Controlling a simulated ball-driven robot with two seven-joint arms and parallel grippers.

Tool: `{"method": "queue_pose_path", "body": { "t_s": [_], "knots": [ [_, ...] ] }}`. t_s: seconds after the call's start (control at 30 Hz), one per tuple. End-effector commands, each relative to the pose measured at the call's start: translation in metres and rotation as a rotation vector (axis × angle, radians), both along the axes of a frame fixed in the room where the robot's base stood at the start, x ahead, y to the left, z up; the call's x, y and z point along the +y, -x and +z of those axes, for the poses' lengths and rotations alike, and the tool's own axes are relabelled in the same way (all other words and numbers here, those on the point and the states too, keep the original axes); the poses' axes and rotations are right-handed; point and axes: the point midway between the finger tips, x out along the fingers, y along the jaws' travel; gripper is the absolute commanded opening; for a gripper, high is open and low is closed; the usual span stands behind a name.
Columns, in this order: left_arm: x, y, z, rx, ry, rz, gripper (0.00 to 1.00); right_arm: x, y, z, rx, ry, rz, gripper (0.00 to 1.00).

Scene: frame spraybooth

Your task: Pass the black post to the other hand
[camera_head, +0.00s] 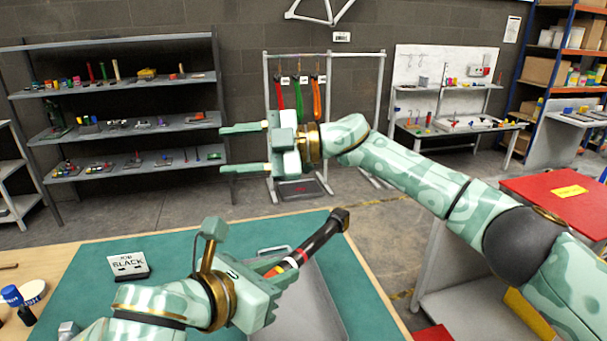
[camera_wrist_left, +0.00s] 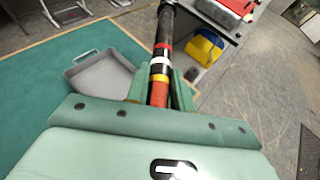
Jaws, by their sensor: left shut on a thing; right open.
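The black post (camera_head: 322,238) has red, white and yellow bands and a thicker dark end. My left gripper (camera_head: 286,271) is shut on it near its banded end and holds it tilted, its black end up and to the right, above the table. In the left wrist view the post (camera_wrist_left: 164,30) runs up and away from between the fingers (camera_wrist_left: 158,92). My right gripper (camera_head: 225,149) is open and empty, beyond and above the post. Its fingers point left and it does not touch the post.
A grey tray (camera_head: 318,312) lies on the green mat (camera_head: 180,255) below the post. A "SLACK" sign (camera_head: 128,266) stands at the mat's left. Shelves (camera_head: 120,130) stand at the back.

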Motion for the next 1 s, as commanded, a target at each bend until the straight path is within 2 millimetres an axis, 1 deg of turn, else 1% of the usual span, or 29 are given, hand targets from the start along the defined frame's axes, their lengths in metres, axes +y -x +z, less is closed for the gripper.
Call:
{"method": "queue_pose_path", "body": {
  "t_s": [0.03, 0.07, 0.1, 0.13, 0.17, 0.2, 0.23, 0.3, 0.4, 0.5, 0.57, 0.67, 0.77, 1.0],
  "knots": [
    [0.000, 0.000, 0.001, -0.002, 0.001, 0.000, 0.00, 0.015, 0.028, 0.001, -0.058, 0.174, 0.105, 0.49],
    [0.000, 0.000, 0.001, -0.002, 0.001, 0.000, 0.00, 0.017, 0.042, -0.004, -0.079, 0.288, 0.153, 0.49],
    [0.000, 0.000, 0.001, -0.002, 0.001, 0.000, 0.00, 0.016, 0.056, -0.013, -0.100, 0.442, 0.200, 0.49],
    [0.000, 0.000, 0.001, -0.002, 0.001, 0.000, 0.00, 0.011, 0.063, -0.019, -0.110, 0.558, 0.221, 0.49],
    [0.000, 0.000, 0.001, -0.002, 0.001, 0.000, 0.00, 0.003, 0.067, -0.024, -0.119, 0.672, 0.231, 0.49],
    [0.000, 0.000, 0.001, -0.002, 0.001, 0.000, 0.00, -0.009, 0.072, -0.029, -0.124, 0.818, 0.231, 0.49],
    [0.000, 0.000, 0.001, -0.002, 0.001, 0.000, 0.00, -0.020, 0.073, -0.032, -0.123, 0.919, 0.220, 0.49],
    [0.000, 0.000, 0.001, -0.002, 0.001, 0.000, 0.00, -0.046, 0.072, -0.032, -0.115, 1.128, 0.171, 0.49],
    [0.000, 0.000, 0.001, -0.002, 0.001, 0.000, 0.00, -0.079, 0.069, -0.025, -0.094, 1.344, 0.081, 0.49],
    [0.000, 0.000, 0.001, -0.002, 0.001, 0.000, 0.00, -0.100, 0.066, -0.018, -0.075, 1.461, 0.011, 0.49],
    [0.000, 0.000, 0.001, -0.002, 0.001, 0.000, 0.00, -0.106, 0.066, -0.018, -0.066, 1.495, -0.011, 0.49],
    [0.000, 0.000, 0.001, -0.002, 0.001, 0.000, 0.00, -0.110, 0.066, -0.025, -0.061, 1.514, -0.022, 0.49],
    [0.000, 0.000, 0.001, -0.002, 0.001, 0.000, 0.00, -0.110, 0.066, -0.042, -0.060, 1.513, -0.020, 0.49],
    [0.000, 0.000, 0.001, -0.002, 0.001, 0.000, 0.00, -0.110, 0.066, -0.093, -0.060, 1.510, -0.019, 0.49]
  ]
}}
